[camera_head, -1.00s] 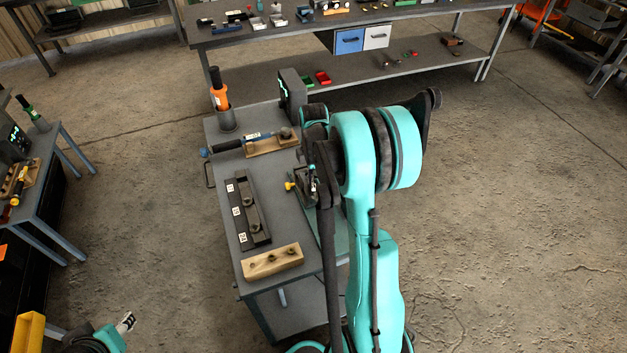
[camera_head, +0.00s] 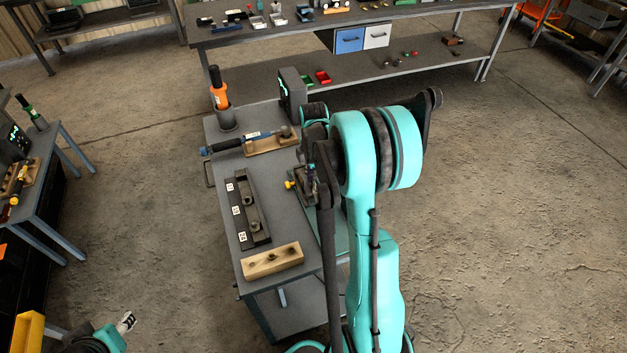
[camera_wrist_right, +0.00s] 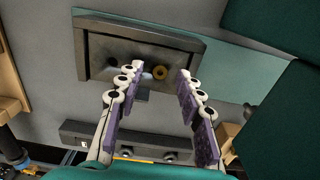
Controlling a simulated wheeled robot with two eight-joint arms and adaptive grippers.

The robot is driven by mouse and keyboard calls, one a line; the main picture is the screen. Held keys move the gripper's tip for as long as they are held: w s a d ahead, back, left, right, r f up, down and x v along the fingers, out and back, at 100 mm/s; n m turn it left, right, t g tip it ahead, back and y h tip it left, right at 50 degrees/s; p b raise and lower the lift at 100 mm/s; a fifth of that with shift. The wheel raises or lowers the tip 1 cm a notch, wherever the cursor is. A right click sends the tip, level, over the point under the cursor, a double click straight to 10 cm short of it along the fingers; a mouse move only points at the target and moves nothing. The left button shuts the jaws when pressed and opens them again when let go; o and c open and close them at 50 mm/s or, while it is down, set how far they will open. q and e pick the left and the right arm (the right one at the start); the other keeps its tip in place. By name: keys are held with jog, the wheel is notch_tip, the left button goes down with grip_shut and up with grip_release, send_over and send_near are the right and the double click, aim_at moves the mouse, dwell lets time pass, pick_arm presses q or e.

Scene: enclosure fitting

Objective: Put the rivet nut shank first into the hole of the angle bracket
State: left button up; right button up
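In the right wrist view a dark grey angled metal piece, which looks like the angle bracket (camera_wrist_right: 140,48), lies beyond my fingertips. A brass-coloured ring with a dark centre, probably the rivet nut (camera_wrist_right: 160,72), shows at its near edge. I cannot tell whether it sits in a hole. My right gripper (camera_wrist_right: 158,82) is open, its two purple-padded fingers apart with nothing gripped. In the head view the right gripper (camera_head: 311,177) is small and partly hidden by my arm, over the table's right side. My left gripper (camera_head: 127,322) is at the lower left, far from the table; its opening is unclear.
A yellow-tipped fixture (camera_head: 291,184) is beside the right gripper. A dark rail with white labels (camera_head: 237,212), a wooden block with holes (camera_head: 272,262) and a blue-handled tool (camera_head: 243,143) lie on the grey table. An orange-handled tool (camera_head: 219,97) stands at the back.

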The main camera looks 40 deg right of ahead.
notch_tip(320, 180, up, 12)
jog(key=s+a+m+t+b, duration=0.1)
jog(key=s+a+m+t, duration=0.1)
jog(key=s+a+m, duration=0.2)
jog(key=s+a+f+m+t+b, duration=0.1)
jog(key=s+a+m, duration=0.4)
jog(key=a, duration=0.6)
jog(key=s+a+f+m+t+b, duration=0.1)
jog(key=s+a+m+t, duration=0.3)
jog(key=a, duration=0.4)
jog(key=shift+s+a+m, duration=0.25)
jog(key=shift+s+m, duration=0.1)
jog(key=shift+m, duration=0.35)
